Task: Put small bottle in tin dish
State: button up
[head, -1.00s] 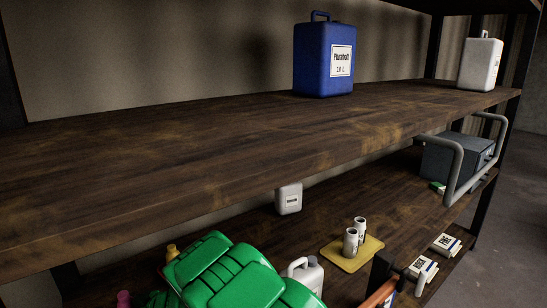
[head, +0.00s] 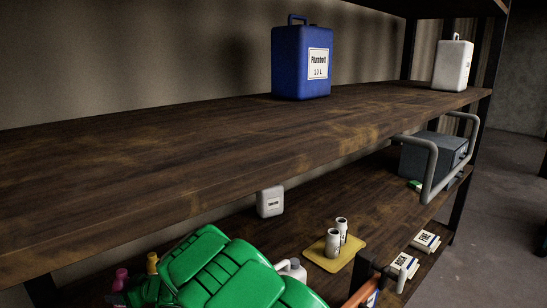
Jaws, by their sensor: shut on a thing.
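My gripper is outside the head view. I see no tin dish. I cannot tell whether any of the small containers in view is the small bottle. Two small pale cylindrical containers (head: 333,243) stand close together on a yellow mat (head: 316,258) on the lower shelf. At the lower left, small bottles with a pink cap (head: 121,273) and a yellow cap (head: 152,262) are partly hidden.
A blue jug (head: 302,63) and a white jug (head: 452,65) stand on the upper shelf (head: 200,150). Below are a large green moulded object (head: 230,275), a small white canister (head: 270,202), a grey box (head: 425,155) behind bent pipes and labelled packs (head: 425,241). The upper shelf's left part is clear.

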jog(key=w+d+r+m+t, duration=0.2)
jog(key=w+d+r+m, duration=0.15)
jog(key=w, duration=0.35)
jog(key=w+d+r+m+t, duration=0.2)
jog(key=w+d+m, duration=0.25)
jog(key=w, duration=0.35)
jog(key=w+d+r+m+t+h, duration=0.1)
jog(key=w+d+m+t+h, duration=0.3)
jog(key=d, duration=0.6)
jog(key=w+d+r+m+t+h, duration=0.25)
jog(key=w+d, duration=0.25)
jog(key=d, duration=0.5)
jog(key=w+d+r+m+t+h, duration=0.1)
jog(key=w+d+m+t+h, duration=0.25)
jog(key=d, duration=0.65)
jog(key=s+d+r+m+h, duration=0.2)
jog(key=s+d+r+h, duration=0.2)
jog(key=d, duration=0.8)
jog(key=s+d+r+m+g+h, duration=0.1)
jog(key=s+d+r+m+h, duration=0.2)
jog(key=d, duration=1)
jog(key=shift+s+r+m+g+h, duration=0.3)
jog(key=shift+s+r+h, duration=0.4)
jog(key=shift+s+r, duration=0.85)
jog(key=shift+w+a, duration=0.1)
